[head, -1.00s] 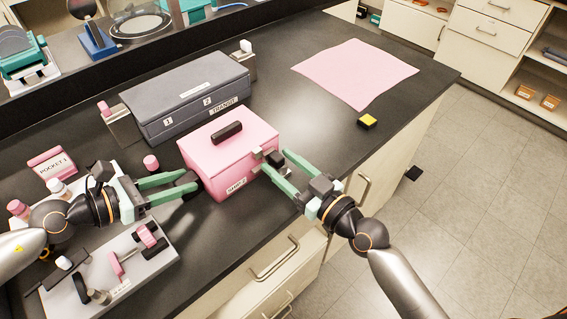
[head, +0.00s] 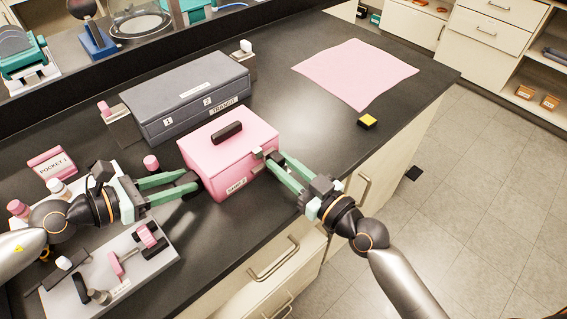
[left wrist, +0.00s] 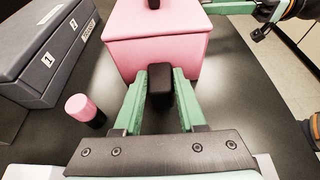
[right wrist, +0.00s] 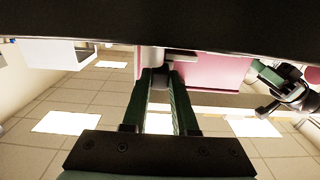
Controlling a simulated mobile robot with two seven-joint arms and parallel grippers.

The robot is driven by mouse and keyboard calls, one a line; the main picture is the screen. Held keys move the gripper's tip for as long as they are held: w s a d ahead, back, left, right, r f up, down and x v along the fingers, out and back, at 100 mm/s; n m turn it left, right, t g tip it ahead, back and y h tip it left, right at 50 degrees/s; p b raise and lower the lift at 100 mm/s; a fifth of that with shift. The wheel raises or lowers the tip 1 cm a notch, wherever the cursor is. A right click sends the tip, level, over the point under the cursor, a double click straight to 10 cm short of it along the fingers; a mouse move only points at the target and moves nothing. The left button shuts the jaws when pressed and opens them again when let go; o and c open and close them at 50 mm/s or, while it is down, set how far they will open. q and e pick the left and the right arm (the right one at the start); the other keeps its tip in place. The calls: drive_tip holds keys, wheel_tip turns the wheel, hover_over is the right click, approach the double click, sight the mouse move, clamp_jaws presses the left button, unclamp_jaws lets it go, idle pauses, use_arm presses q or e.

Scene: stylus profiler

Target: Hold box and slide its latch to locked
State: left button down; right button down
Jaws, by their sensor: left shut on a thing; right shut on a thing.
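The pink box (head: 215,150), labelled SAMPLE, stands upright on the dark bench with its lid down and a black handle (head: 227,132) on top. My left gripper (head: 192,184) is shut on a black side grip (left wrist: 160,84) at the box's left end. My right gripper (head: 275,160) is shut on the small latch piece (right wrist: 160,70) near the box's right front edge. The grey latch plate (head: 257,153) shows beside its fingertips. The fingers hide much of the latch, so its exact position is hard to tell.
A grey TRANSIT case (head: 188,98) stands behind the box. A pink-capped vial (head: 151,162) and a fixture plate (head: 150,262) lie near my left arm. A pink mat (head: 355,72) and a yellow-topped block (head: 367,122) lie right, with clear bench between.

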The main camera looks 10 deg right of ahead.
idle(0.8)
drive_tip(key=shift+s+a, duration=0.4)
drive_tip(key=shift+a, duration=0.3)
drive_tip(key=shift+s+a, duration=0.4)
drive_tip(key=shift+a, duration=0.25)
drive_tip(key=c, duration=0.7)
unclamp_jaws()
drive_tip(key=v, duration=1.2)
